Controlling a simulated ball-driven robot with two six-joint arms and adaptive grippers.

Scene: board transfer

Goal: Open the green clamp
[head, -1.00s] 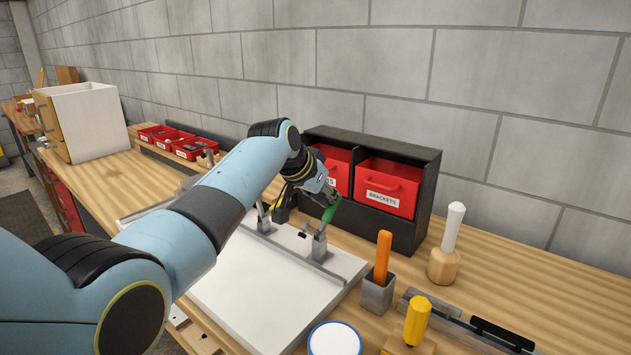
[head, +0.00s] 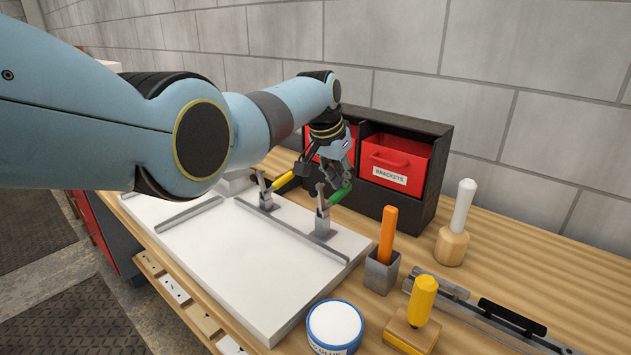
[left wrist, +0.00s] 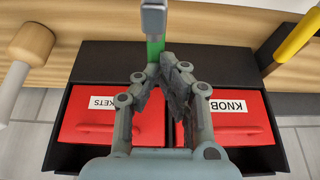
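The green clamp (head: 323,222) stands on the rear part of the white board (head: 225,265). Its green handle (head: 341,194) slopes up to the right, towards the bins, alongside a grey upright lever. My left gripper (head: 338,176) is right at the outer end of this handle. In the left wrist view, the green handle (left wrist: 155,48) runs up to my left fingertips (left wrist: 160,68), which are close together. The handle's end is partly hidden there, so I cannot tell whether the fingers grip it or only touch it. My right gripper is not in view.
A second clamp with a yellow handle (head: 283,182) stands to the left. A black rack with red bins (head: 391,163) is close behind my gripper. An orange-handled tool (head: 388,235), a mallet (head: 453,243) and a glue tub (head: 334,325) are to the right.

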